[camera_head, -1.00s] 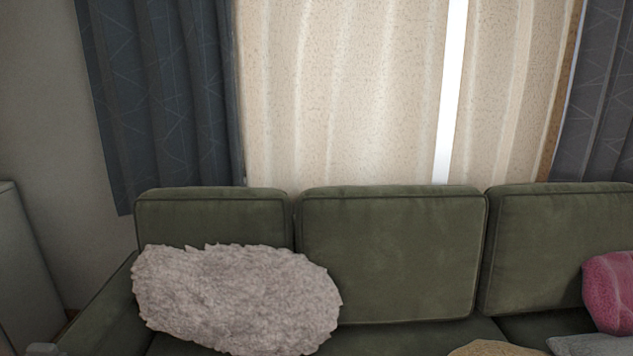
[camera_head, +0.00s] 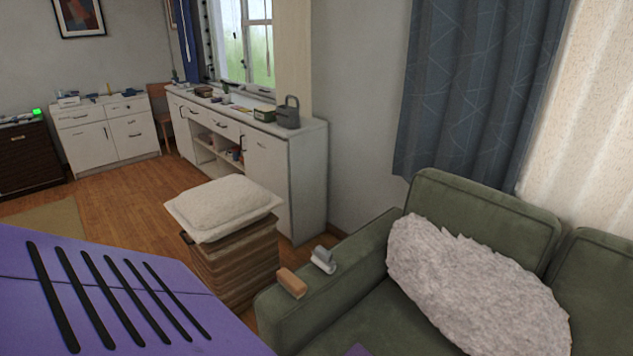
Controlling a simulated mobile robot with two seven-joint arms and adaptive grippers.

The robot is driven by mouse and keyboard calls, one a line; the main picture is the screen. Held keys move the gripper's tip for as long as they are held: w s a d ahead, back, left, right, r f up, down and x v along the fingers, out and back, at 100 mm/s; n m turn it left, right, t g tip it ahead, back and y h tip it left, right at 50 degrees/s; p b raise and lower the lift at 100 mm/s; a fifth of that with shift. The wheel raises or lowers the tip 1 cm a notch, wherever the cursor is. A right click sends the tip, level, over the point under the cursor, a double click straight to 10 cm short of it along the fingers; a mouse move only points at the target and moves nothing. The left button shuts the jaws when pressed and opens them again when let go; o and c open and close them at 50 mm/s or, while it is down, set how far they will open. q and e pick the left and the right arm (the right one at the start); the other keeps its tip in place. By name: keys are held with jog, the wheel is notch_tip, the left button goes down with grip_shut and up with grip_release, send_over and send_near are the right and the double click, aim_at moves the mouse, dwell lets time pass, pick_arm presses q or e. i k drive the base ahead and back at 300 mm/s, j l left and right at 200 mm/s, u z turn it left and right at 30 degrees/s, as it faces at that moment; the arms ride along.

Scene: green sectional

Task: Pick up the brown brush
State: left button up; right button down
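A small brown, block-like object (camera_head: 292,282), which looks like the brown brush, lies on top of the green sofa's left armrest (camera_head: 345,270). Its bristles cannot be made out at this size. A small grey-white object (camera_head: 323,259) sits just behind it on the same armrest, close beside it. Neither of my grippers is in view.
A fluffy grey pillow (camera_head: 470,285) leans on the sofa seat. A stack topped by a cream cushion (camera_head: 222,205) stands left of the armrest. A long white cabinet (camera_head: 290,165) runs behind it. Open wooden floor (camera_head: 125,200) lies to the left.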

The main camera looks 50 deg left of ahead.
aim_at(291, 283)
jog(key=u, duration=1.75)
jog(key=z, duration=0.55)
jog(key=i+j+z, duration=0.15)
jog(key=j+z, duration=0.15)
jog(key=i+j+z, duration=0.1)
jog(key=j+z, duration=0.2)
jog(key=i+j+z, duration=0.1)
jog(key=j+z, duration=0.2)
